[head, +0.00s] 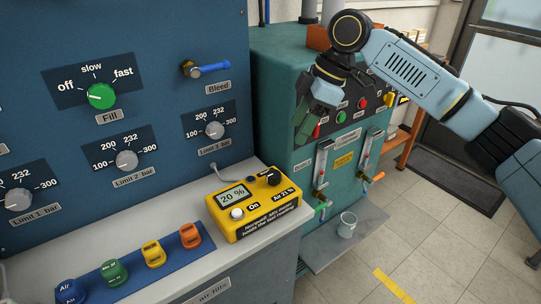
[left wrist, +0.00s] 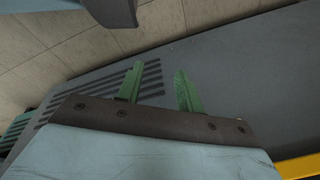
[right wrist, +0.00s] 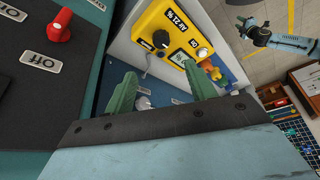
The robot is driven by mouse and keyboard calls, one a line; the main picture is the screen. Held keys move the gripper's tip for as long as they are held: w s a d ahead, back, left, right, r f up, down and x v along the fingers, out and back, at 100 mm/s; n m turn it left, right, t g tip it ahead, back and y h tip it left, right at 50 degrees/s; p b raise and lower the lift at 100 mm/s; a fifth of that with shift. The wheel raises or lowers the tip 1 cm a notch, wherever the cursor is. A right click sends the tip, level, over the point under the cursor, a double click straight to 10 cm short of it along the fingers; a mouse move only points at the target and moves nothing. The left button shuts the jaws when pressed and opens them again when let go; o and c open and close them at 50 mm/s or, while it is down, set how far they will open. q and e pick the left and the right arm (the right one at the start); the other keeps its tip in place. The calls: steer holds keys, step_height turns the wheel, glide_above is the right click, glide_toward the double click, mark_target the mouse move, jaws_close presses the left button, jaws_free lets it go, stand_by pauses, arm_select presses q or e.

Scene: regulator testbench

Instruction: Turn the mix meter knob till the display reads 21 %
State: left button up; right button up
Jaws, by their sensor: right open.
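The yellow mix meter (head: 238,222) sits on the light bench ledge, and its display (head: 233,196) reads 20 %. Its black knob (head: 274,178) is at the meter's far right corner, near the label "Air 21 %". In the right wrist view the meter (right wrist: 152,20) and knob (right wrist: 160,39) lie beyond my fingertips. My right gripper (head: 306,128) is open and empty, above and to the right of the meter, in front of the teal cabinet. It also shows in the right wrist view (right wrist: 160,86). My left gripper (left wrist: 159,84) is open and empty, outside the head view.
The blue panel (head: 175,40) with several knobs stands behind the ledge. Coloured fittings (head: 152,253) stand on a blue strip left of the meter. The teal cabinet (head: 275,75) with flow tubes and valves is to the right. A cup (head: 347,225) stands on its low shelf.

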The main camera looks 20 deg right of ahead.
mark_target(275, 174)
steer(key=b+x, duration=0.1)
steer(key=x, duration=0.3)
steer(key=b+x, duration=0.1)
steer(key=x, duration=0.3)
steer(key=b+x, duration=0.1)
steer(key=x, duration=0.3)
steer(key=shift+s+f+b, duration=0.15)
steer(key=shift+s+b, duration=0.1)
steer(key=shift+b, duration=0.1)
arm_select(q)
steer(key=w+d+r, duration=0.3)
steer(key=w+r, duration=0.2)
steer(key=r, duration=0.3)
steer(key=shift+w+d+r+t, duration=0.15)
steer(key=shift+w+t, duration=0.05)
steer(key=shift+t, duration=0.2)
arm_select(e)
steer(key=shift+a+f, duration=0.2)
steer(key=shift+f, duration=0.25)
steer(key=c, duration=1)
